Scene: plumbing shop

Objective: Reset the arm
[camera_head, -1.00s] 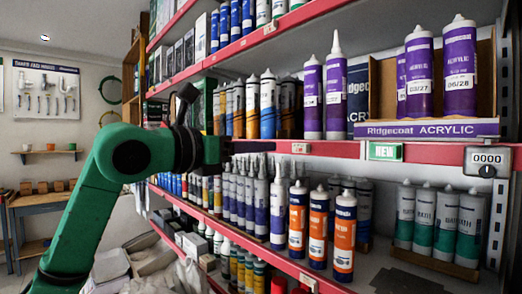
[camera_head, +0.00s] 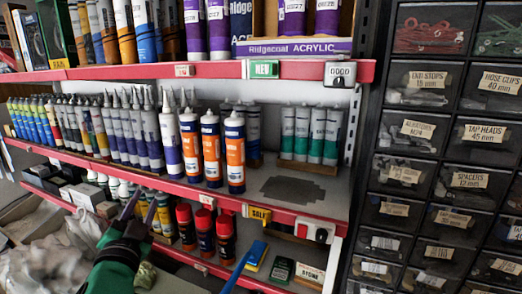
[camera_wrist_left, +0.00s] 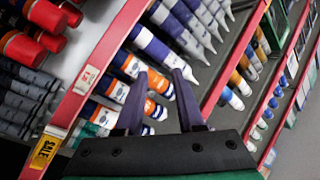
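My left gripper (camera_head: 140,207) is low at the left in the head view, on my green arm, in front of the lower shelves. Its two dark purple fingers stand apart with nothing visible between them. In the left wrist view the fingers (camera_wrist_left: 158,98) are also spread, with a gap through which shelf tubes show behind. Whether the fingertips touch anything on the shelf is hard to tell; they appear clear of it. My right gripper does not show.
Orange-labelled tubes (camera_head: 211,147) and white tubes with purple labels (camera_head: 168,140) line the middle shelf. Its dark patch (camera_head: 292,190) is free of goods. Red-capped tubes (camera_head: 205,233) stand below. A drawer cabinet (camera_head: 440,150) fills the right. Grey-white sacks (camera_head: 60,260) lie lower left.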

